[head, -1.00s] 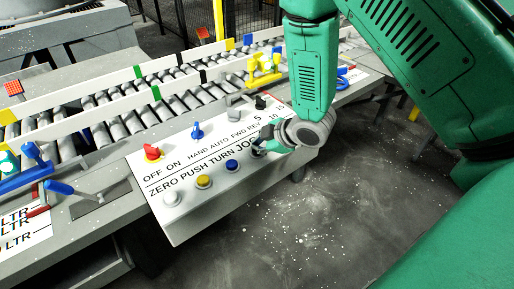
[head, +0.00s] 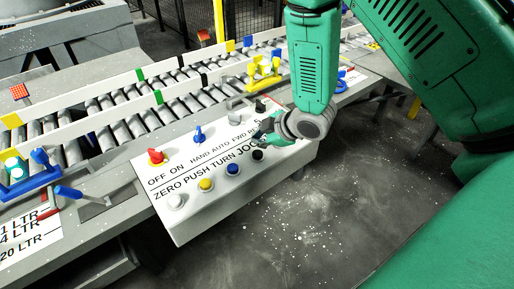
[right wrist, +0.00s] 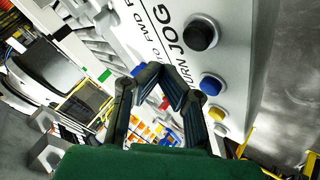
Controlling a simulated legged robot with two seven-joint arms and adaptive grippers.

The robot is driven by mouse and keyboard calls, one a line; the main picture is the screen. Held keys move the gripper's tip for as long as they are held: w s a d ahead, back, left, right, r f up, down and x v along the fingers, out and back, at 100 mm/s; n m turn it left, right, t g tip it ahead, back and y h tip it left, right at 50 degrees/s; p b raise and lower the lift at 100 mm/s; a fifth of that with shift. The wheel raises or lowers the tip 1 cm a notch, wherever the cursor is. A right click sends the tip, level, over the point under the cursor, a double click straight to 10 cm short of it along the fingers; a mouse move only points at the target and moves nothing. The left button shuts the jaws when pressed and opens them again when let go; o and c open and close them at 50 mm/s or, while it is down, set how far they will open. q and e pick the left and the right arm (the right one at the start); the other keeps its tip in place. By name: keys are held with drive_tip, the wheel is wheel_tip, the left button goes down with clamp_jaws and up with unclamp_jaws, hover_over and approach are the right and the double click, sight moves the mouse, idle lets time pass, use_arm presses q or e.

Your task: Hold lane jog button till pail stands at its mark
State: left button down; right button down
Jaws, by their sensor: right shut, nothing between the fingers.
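The white control panel (head: 215,212) carries a row of push buttons along its front. The black button (head: 257,155) beside the word JOG shows clear, and it also shows in the right wrist view (right wrist: 202,33). My right gripper (head: 262,137) is shut and empty, above the panel just behind the black button and apart from it. In the right wrist view its fingertips (right wrist: 162,70) point at the panel side, below and left of the black button. A round teal and white thing (head: 13,166) sits on the lane at the far left; I cannot tell whether it is the pail. My left gripper is not in view.
Blue (head: 232,168), yellow (head: 206,184) and white (head: 177,200) buttons line up left of the black one. A red knob (head: 156,156) and blue switch (head: 198,134) stand behind them. The roller lane (head: 120,122) runs behind the panel. The floor in front is clear.

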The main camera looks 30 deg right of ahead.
wheel_tip(320, 180, up, 3)
drive_tip(key=shift+f+p, duration=0.15)
drive_tip(key=shift+p, duration=0.75)
drive_tip(key=shift+f, duration=0.1)
drive_tip(key=shift+s+f, duration=0.2)
drive_tip(key=shift+f, duration=0.05)
drive_tip(key=s+a+f+m+g+h+b, duration=0.1)
drive_tip(key=s+f+m, duration=0.3)
drive_tip(key=s, duration=0.5)
drive_tip(key=s+a+f+m+g+b, duration=0.1)
drive_tip(key=s+f+m+g, duration=0.2)
drive_tip(key=s+f, duration=0.5)
drive_tip(key=s+a+f+m+g+h+b, duration=0.1)
drive_tip(key=s+f+m+g, duration=0.3)
drive_tip(key=s, duration=0.8)
wheel_tip(320, 180, down, 3)
drive_tip(key=shift+s+a+r+m+h+b, duration=0.15)
drive_tip(key=shift+s+a+m+h+b, duration=0.1)
drive_tip(key=shift+m+h+b, duration=0.1)
